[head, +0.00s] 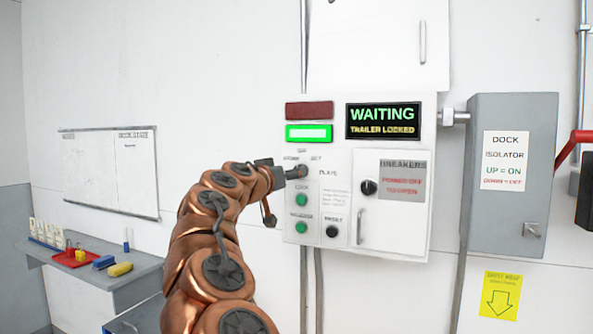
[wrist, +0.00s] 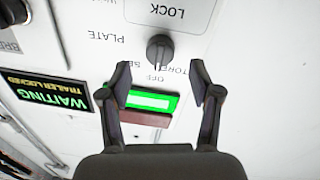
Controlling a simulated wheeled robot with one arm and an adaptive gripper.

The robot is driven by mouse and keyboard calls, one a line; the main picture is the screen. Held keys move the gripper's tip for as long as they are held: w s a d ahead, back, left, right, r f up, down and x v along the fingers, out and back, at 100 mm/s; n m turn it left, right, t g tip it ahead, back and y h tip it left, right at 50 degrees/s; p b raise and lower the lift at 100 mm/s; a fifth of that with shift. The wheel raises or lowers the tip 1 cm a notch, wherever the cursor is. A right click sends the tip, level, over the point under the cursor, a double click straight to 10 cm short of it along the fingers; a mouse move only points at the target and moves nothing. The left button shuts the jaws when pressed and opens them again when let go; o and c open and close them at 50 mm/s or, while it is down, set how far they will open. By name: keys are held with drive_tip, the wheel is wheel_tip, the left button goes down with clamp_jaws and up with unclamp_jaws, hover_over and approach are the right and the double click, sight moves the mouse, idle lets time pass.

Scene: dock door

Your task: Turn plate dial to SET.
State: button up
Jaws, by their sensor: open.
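The plate dial (wrist: 160,48) is a dark round knob with a raised grip, seen upside down in the wrist view. Labels around it read STORE, OFF and a partly covered SE. Its grip looks lined up with OFF, though its pointer mark is too small to make out. My gripper (wrist: 161,73) is open, with one finger on each side of the dial's label area, the tips just short of the knob. I cannot tell if they touch the panel. In the head view my gripper (head: 291,173) is at the control box's upper left and largely hides the dial.
The control box (head: 340,245) has a lit green lamp, a dark red lamp and a display (head: 383,120) reading WAITING, TRAILER LOCKED. Green buttons (head: 301,200) and a black knob (head: 332,231) sit below the dial. A grey isolator box (head: 512,215) is at right, a shelf (head: 125,285) at left.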

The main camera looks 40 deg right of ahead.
drive_tip(key=shift+p+x, duration=0.55)
drive_tip(key=shift+x, duration=1.6)
drive_tip(key=c, duration=1.1)
drive_tip(key=shift+c, duration=0.2)
